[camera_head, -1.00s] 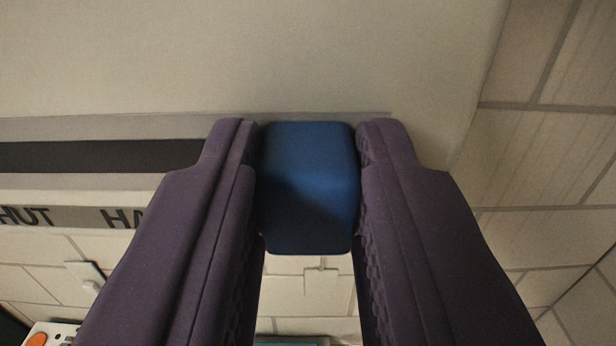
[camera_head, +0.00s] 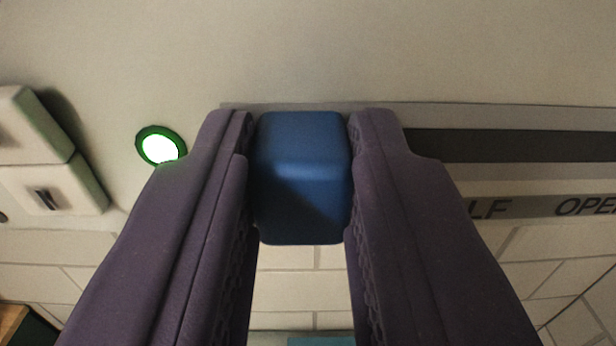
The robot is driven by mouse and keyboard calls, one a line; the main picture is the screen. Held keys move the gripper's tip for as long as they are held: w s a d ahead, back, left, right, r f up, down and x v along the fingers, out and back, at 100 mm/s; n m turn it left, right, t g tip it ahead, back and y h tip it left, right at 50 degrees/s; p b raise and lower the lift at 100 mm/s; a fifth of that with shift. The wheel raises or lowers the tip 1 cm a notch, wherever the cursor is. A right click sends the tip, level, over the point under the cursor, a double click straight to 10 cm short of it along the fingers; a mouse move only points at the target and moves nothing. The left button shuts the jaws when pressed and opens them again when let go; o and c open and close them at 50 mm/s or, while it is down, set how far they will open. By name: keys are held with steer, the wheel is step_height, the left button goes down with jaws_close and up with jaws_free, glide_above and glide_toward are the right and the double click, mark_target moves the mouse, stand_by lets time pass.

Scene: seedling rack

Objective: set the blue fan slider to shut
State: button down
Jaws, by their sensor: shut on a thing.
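The blue fan slider (camera_head: 302,180) is a rounded blue block in the middle of the view. My gripper (camera_head: 301,150) has its two purple fingers on either side of the block and is shut on it. The slot (camera_head: 510,144), a dark horizontal groove, runs to the right from the slider. Little of the slot shows to the left, where its frame ends close to the slider. The label strip (camera_head: 545,207) under the slot shows "LF" and "OPE" at the right; the SHUT mark is hidden behind my gripper.
A lit green lamp (camera_head: 160,146) is on the panel left of my gripper. A white switch (camera_head: 52,187) stands out at the far left. A pale tiled wall (camera_head: 287,287) lies below the panel.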

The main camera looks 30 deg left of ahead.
steer(key=c, duration=1.2)
jaws_free()
steer(key=shift+s+a+r, duration=0.1)
steer(key=shift+a, duration=0.05)
steer(key=o, duration=0.3)
steer(key=shift+a, duration=0.15)
steer(key=shift+s+d, duration=0.1)
steer(key=shift+d, duration=0.15)
steer(key=v, duration=0.7)
steer(key=shift+s, duration=0.25)
